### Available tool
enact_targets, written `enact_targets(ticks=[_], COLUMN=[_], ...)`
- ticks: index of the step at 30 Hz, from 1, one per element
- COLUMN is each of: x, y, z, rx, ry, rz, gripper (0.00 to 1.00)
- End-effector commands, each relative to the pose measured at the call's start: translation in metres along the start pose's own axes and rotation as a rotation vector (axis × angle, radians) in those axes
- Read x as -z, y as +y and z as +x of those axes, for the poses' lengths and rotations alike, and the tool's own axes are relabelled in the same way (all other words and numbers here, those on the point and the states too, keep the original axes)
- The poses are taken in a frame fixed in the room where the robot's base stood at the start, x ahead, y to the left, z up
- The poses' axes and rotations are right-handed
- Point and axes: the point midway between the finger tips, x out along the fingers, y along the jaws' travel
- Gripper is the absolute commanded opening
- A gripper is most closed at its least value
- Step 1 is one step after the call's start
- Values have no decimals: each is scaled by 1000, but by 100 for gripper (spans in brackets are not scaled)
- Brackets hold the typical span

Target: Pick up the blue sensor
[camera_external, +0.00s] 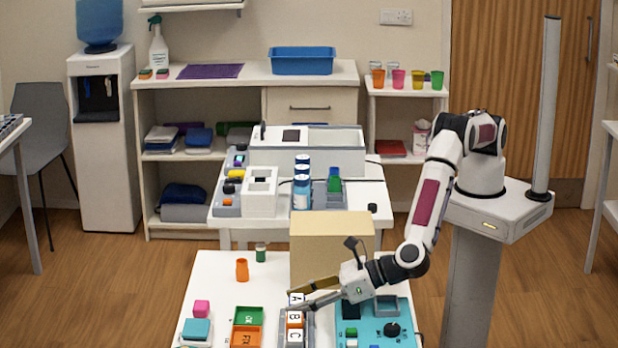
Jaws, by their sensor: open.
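I cannot make out for certain which thing is the blue sensor. A small teal-blue block (196,328) sits at the front left of the near white table. A teal board (372,330) with a black knob and small parts lies at the front right of that table. My gripper (292,298) reaches in from the right, low over the near table. Its two long fingers point left and are spread apart. They are around or just above the top of a rack with blocks marked A, B and C (295,320); contact cannot be told. I see nothing held.
A tan box (331,250) stands close behind my gripper. An orange cup (242,270), a green-capped jar (261,252), a pink cube (201,309) and green and orange trays (247,316) stand to the left. A second white table behind holds blue bottles (301,190).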

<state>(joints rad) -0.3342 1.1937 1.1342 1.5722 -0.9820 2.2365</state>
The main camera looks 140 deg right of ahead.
Motion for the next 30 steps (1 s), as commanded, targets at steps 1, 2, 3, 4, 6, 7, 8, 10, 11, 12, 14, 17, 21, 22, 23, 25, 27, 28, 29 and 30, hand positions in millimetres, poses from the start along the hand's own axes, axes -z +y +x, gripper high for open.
enact_targets(ticks=[1, 2, 3, 4, 6, 7, 8, 10, 11, 12, 14, 17, 21, 22, 23, 25, 27, 28, 29, 30], x=[0, 0, 0, 0, 0, 0, 0, 0, 0, 0, 0, 0, 0, 0, 0, -1, -1, -1, -1, -1], y=[0, 0, 0, 0, 0, 0, 0, 0, 0, 0, 0, 0, 0, 0, 0, 0, 0, 0, 0, 0], z=[3, 4, 6, 6, 7, 7, 6, 6, 6, 6, 6, 6, 6, 6, 6, 6, 6, 6, 6, 6], rx=[0, 0, -1, -1, -1, -1, -1, -1, -1, -1, -1, -1, -1, -1, -1, -1, -1, -1, -1, -1], ry=[0, 0, 0, 0, 0, 0, 0, 0, 0, 0, 0, 0, 0, 0, 0, 0, 0, 0, 0, 0], rz=[0, 0, 0, -1, -1, -1, -1, -1, -1, 0, 0, 0, 0, 0, 0, 0, 0, 0, 0, 0], gripper=[43, 43, 43, 43, 43, 43, 43, 43, 43, 43, 43, 43, 24, 17, 15, 15, 15, 15, 15, 15])
